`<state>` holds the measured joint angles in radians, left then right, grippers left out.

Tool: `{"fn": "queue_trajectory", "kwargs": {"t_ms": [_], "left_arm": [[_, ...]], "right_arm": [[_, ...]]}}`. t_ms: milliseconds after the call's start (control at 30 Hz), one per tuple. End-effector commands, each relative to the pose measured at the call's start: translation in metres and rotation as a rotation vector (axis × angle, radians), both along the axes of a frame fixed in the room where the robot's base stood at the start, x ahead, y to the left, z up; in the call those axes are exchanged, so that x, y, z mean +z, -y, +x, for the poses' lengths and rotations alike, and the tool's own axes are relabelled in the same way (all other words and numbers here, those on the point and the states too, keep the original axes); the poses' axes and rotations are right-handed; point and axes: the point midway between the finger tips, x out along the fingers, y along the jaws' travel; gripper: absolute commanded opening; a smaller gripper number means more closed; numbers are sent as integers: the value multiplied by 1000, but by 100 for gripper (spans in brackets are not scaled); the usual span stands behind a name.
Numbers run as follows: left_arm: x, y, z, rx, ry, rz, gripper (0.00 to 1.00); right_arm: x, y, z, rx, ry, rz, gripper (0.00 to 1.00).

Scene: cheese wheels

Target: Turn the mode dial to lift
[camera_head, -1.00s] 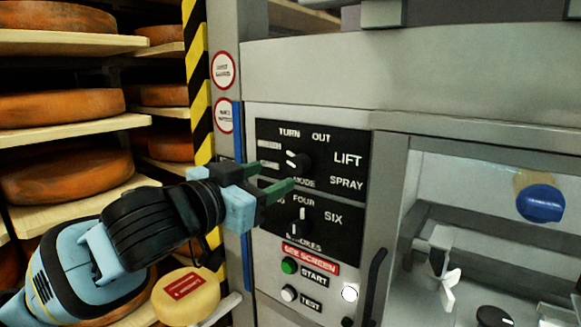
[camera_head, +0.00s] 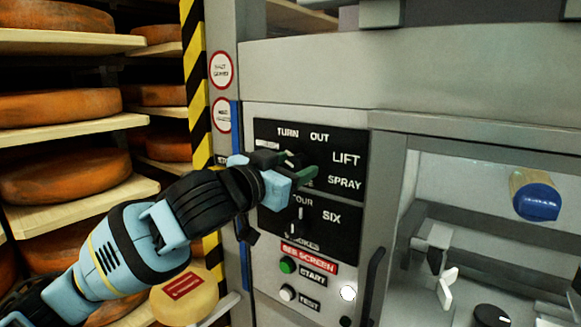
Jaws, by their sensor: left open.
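The mode dial is a dark knob with a white pointer mark on the upper black plate (camera_head: 330,142). The labels TURN, OUT, LIFT and SPRAY show around it. My left gripper (camera_head: 308,165) is open at the dial, with its green-tipped fingers reaching over the plate. It hides most of the dial, and I cannot tell whether the fingers touch it or where the pointer aims. My right gripper is not in view.
Below sits a second dial (camera_head: 300,215) with FOUR and SIX labels, then the START button (camera_head: 287,265) and TEST button (camera_head: 287,292). A dark handle (camera_head: 373,285) stands right of them. Shelves of cheese wheels (camera_head: 65,174) fill the left.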

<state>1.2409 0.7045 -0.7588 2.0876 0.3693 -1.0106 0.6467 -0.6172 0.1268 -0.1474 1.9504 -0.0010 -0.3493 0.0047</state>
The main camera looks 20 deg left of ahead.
Motion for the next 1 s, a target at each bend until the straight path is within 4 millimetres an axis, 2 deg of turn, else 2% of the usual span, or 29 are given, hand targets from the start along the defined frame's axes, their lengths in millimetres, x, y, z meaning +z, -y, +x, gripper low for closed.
{"fn": "queue_trajectory", "kwargs": {"t_ms": [133, 467, 767, 1000], "left_arm": [[0, 0, 0, 0, 0, 0, 53], [0, 0, 0, 0, 0, 0, 10], [0, 0, 0, 0, 13, 37, 10], [0, 0, 0, 0, 60, 165, 10]], "right_arm": [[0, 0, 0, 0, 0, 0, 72], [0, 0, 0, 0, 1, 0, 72], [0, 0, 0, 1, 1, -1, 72], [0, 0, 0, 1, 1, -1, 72]]}}
